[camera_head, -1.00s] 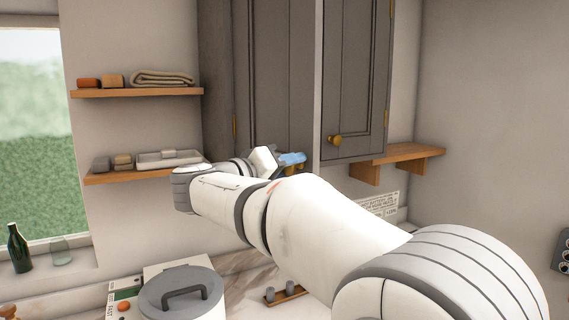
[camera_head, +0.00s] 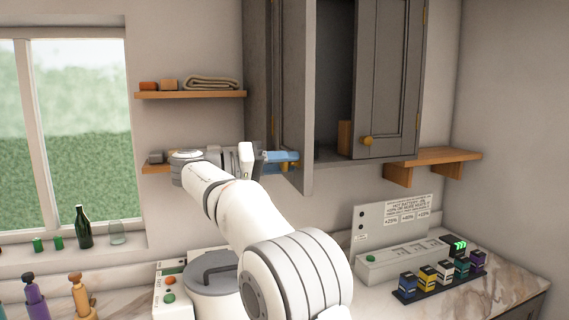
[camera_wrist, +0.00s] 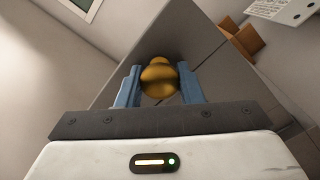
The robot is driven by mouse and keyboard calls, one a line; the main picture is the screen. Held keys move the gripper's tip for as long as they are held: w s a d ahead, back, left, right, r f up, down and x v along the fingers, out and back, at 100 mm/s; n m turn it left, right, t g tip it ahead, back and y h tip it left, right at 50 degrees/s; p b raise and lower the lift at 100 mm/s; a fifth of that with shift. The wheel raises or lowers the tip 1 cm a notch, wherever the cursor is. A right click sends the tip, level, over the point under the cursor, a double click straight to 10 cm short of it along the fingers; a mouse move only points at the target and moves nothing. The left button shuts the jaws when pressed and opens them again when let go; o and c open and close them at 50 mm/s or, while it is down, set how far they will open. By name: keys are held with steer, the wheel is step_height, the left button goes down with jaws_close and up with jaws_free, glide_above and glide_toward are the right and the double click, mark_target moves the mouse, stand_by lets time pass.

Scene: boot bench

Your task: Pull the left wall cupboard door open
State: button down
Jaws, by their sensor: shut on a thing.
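The left wall cupboard door (camera_head: 294,90) is grey and stands swung out from the cupboard, seen nearly edge-on. The dark inside of the cupboard (camera_head: 333,75) shows to its right. My gripper (camera_head: 283,161) is at the lower part of this door. In the wrist view the door (camera_wrist: 165,40) fills the upper middle. Its round brass knob (camera_wrist: 158,78) sits between the two blue fingers of my gripper (camera_wrist: 158,88), which are shut on it. In the head view the fingers mostly hide the knob.
The right cupboard door (camera_head: 388,80) is closed and has a brass knob (camera_head: 367,140). Wooden shelves (camera_head: 190,95) are on the left wall, and a bracket shelf (camera_head: 440,156) is at right. A lidded pot (camera_head: 213,285) and several small coloured boxes (camera_head: 443,272) stand on the counter below.

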steer(key=c, duration=1.1)
jaws_free()
steer(key=shift+w, duration=0.2)
steer(key=shift+o, duration=0.2)
steer(key=s+a, duration=0.1)
steer(key=a, duration=0.6)
steer(key=shift+s+a, duration=0.35)
steer(key=shift+f, duration=0.1)
